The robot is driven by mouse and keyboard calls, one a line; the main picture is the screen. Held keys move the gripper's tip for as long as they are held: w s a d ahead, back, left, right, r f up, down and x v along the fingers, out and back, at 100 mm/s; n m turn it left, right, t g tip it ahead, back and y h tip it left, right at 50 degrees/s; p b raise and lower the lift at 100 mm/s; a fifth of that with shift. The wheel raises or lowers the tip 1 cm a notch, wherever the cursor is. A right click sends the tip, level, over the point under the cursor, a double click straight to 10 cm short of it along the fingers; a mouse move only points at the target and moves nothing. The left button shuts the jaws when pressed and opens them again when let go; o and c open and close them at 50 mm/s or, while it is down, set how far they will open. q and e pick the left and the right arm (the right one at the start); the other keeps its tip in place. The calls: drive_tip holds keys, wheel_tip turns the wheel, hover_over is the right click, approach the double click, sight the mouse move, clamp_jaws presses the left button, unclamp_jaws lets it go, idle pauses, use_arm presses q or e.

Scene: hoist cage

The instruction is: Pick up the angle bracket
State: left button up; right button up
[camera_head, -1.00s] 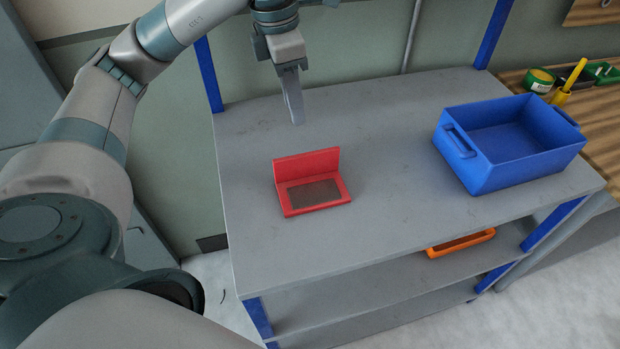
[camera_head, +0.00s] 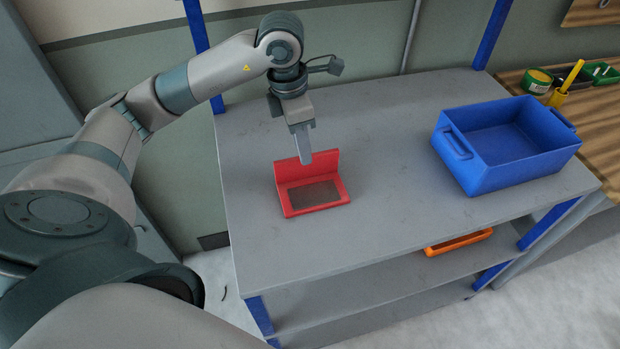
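The red angle bracket (camera_head: 333,190) lies on the grey shelf top, left of centre. Its upright plate stands at the back, and its base plate frames a dark grey panel. My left gripper (camera_head: 305,157) points down at the upright plate and covers a small part of its top edge. I cannot tell whether it touches the plate. Its fingers show nearly edge-on as one piece, so their opening is hidden. My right gripper is not in view.
A blue bin (camera_head: 505,146) stands on the right of the shelf top (camera_head: 400,200). An orange item (camera_head: 458,242) is on the lower shelf. A wooden bench (camera_head: 597,130) at right holds tape and a yellow-handled tool. Blue posts rise at the back.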

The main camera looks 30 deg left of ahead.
sight(307, 176)
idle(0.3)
use_arm(q)
drive_tip(key=shift+w+d+f+p, duration=0.1)
drive_tip(key=shift+f+p, duration=0.3)
drive_tip(key=shift+f, duration=0.05)
drive_tip(key=shift+w+d+f+p, duration=0.1)
drive_tip(key=shift+f+p, duration=0.3)
drive_tip(key=shift+f, duration=0.05)
wheel_tip(307, 176, down, 2)
drive_tip(key=shift+w+d+f+p, duration=0.1)
drive_tip(key=shift+w+p, duration=0.05)
drive_tip(key=shift+p, duration=0.25)
drive_tip(key=shift+w+f, duration=0.1)
drive_tip(key=shift+f, duration=0.5)
drive_tip(key=shift+c, duration=0.7)
drive_tip(key=c, duration=0.5)
clamp_jaws()
